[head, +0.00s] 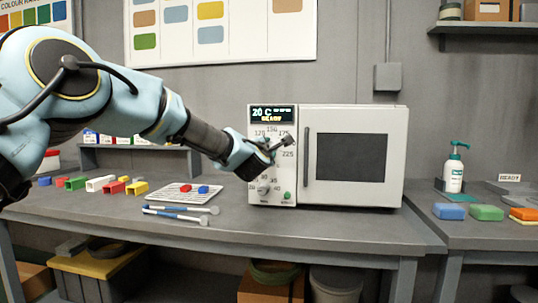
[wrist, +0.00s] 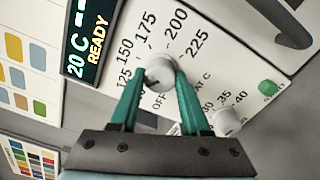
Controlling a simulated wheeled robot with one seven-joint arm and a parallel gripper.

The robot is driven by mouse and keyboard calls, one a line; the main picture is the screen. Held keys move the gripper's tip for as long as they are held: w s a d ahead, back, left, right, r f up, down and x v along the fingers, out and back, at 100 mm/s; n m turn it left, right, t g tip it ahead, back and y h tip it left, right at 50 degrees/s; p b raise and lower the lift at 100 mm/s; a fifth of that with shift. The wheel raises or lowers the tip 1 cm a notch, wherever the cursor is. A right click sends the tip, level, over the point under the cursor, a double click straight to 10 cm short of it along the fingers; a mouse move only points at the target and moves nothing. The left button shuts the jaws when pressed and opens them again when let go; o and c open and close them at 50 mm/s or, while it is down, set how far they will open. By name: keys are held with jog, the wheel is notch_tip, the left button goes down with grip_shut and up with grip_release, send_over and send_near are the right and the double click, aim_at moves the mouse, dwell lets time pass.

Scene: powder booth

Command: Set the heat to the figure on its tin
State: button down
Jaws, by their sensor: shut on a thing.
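The white oven (head: 302,195) stands on the bench with its door shut. Its display (head: 272,114) reads 20 C and READY. In the wrist view, the round heat knob (wrist: 159,71) sits inside a scale marked 125, 150, 175, 200 and 225, with OFF below. A dark mark shows on the knob's lower left, near the OFF side. My gripper (wrist: 158,80) has its green fingers shut on the knob from both sides. In the head view my gripper (head: 272,147) covers the knob. Small tins (head: 105,139) stand on the rack at left; their figures are too small to read.
A lower dial (wrist: 228,120) and a green button (wrist: 268,88) are close to my fingers. A tray (head: 185,201) with red and blue pieces lies left of the oven, with two handled tools (head: 175,216) before it. A pump bottle (head: 454,170) stands at right.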

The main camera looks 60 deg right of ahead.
jog(key=shift+s+m+p, duration=0.15)
jog(key=shift+m+p, duration=0.4)
jog(key=shift+m, duration=16.55)
jog(key=shift+c, duration=1.8)
grip_release()
jog(key=shift+r, duration=0.1)
